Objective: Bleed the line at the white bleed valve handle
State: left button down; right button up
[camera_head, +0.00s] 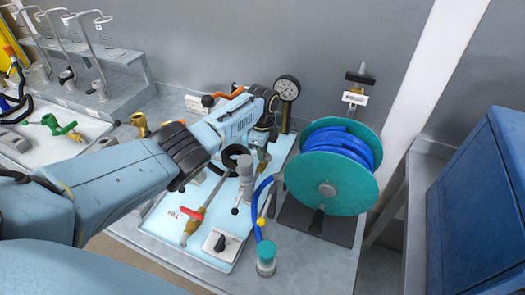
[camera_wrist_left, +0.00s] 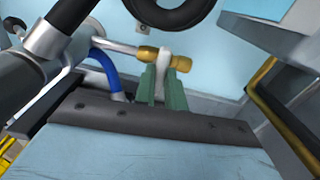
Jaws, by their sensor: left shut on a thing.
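The white bleed valve handle (camera_wrist_left: 162,64) shows in the left wrist view as a narrow pale lever beside a brass valve body (camera_wrist_left: 149,53). My left gripper (camera_wrist_left: 159,86) has its green fingers closed around the handle from both sides. In the head view my left gripper (camera_head: 262,160) reaches over the pale blue panel (camera_head: 160,232), near a grey vertical pipe. There the handle is hidden or too small to make out. My right gripper is in neither view.
A pressure gauge (camera_head: 287,88) stands behind my left wrist. A teal reel (camera_head: 325,187) with blue hose stands close on the right. A red-handled valve (camera_head: 190,216), a black-knob switch (camera_head: 220,243) and a teal-topped container (camera_head: 266,258) are in front. A blue cabinet (camera_head: 480,190) stands far right.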

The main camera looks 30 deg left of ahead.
pick_arm(q)
jog(key=shift+m, duration=0.4)
jog(key=c, duration=1.5)
grip_release()
jog(key=shift+o, duration=0.2)
notch_tip(320, 180, up, 14)
jog(key=p, duration=0.1)
jog(key=shift+f, duration=0.25)
